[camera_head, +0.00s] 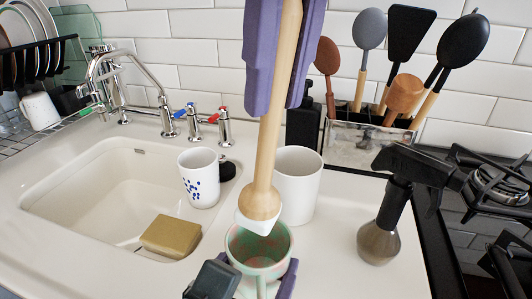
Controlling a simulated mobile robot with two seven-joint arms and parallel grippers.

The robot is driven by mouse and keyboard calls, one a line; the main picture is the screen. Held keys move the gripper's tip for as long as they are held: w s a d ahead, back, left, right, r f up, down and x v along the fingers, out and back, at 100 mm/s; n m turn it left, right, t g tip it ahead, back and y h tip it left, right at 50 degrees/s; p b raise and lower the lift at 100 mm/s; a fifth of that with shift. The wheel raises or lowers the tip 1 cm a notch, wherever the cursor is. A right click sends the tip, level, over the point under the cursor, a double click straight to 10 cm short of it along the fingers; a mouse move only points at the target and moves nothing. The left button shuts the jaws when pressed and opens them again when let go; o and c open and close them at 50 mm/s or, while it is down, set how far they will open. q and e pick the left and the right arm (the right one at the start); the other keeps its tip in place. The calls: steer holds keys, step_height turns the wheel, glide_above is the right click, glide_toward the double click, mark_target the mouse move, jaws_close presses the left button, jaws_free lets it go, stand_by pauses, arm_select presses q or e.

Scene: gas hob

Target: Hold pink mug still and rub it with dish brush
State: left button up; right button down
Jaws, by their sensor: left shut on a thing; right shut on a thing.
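The pink mug (276,244), mottled pink and green, stands at the bottom centre of the head view. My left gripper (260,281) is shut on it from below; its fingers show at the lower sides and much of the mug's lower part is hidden. The dish brush (267,165) has a long wooden handle and a round wooden head with white bristles. My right gripper (281,95) is shut on its handle above. The brush hangs nearly upright, bristles down, at the mug's mouth. I cannot tell whether the bristles touch the mug.
A white mug (298,190) stands close behind the brush, and a blue-dotted cup (200,175) by the sink (105,185). A sponge (170,236) lies at the sink's edge. A black-topped spray bottle (378,243) stands right, before the hob (495,185). A utensil holder (365,145) is behind.

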stand_by(0.4)
arm_select(q)
steer(key=o, duration=1.4)
steer(key=shift+o, duration=0.2)
